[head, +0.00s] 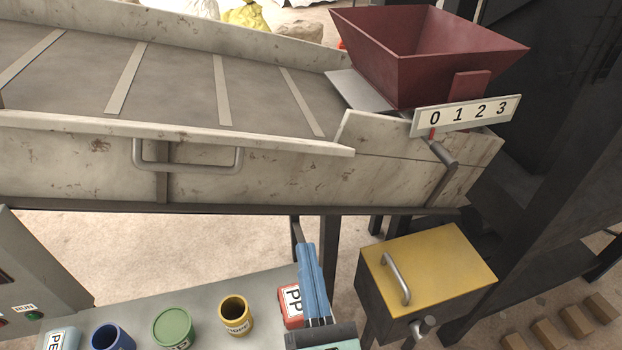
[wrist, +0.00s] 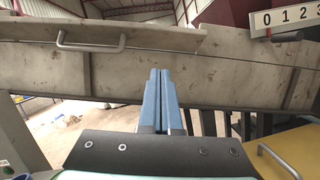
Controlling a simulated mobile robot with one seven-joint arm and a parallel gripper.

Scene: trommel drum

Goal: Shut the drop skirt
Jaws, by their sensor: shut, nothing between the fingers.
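The drop skirt appears to be the long, scuffed off-white side panel (head: 80,150) with a grey bar handle (head: 187,166), along the near side of the belt. Its top edge stands proud of the end panel beside it. I cannot tell how far it leans out. The handle also shows at upper left in the wrist view (wrist: 90,46). My gripper (head: 309,246) has blue fingers, shut and empty. It is below the conveyor frame, right of and lower than the handle, apart from the panel. In the wrist view its fingertips (wrist: 161,70) point toward the conveyor side.
A dark red hopper (head: 420,65) and a 0–3 scale plate (head: 465,115) with a lever (head: 441,153) are at right. A yellow-lidded box (head: 430,270) stands right of my gripper. Below left, a grey bench (head: 205,290) holds several coloured cups and labelled blocks.

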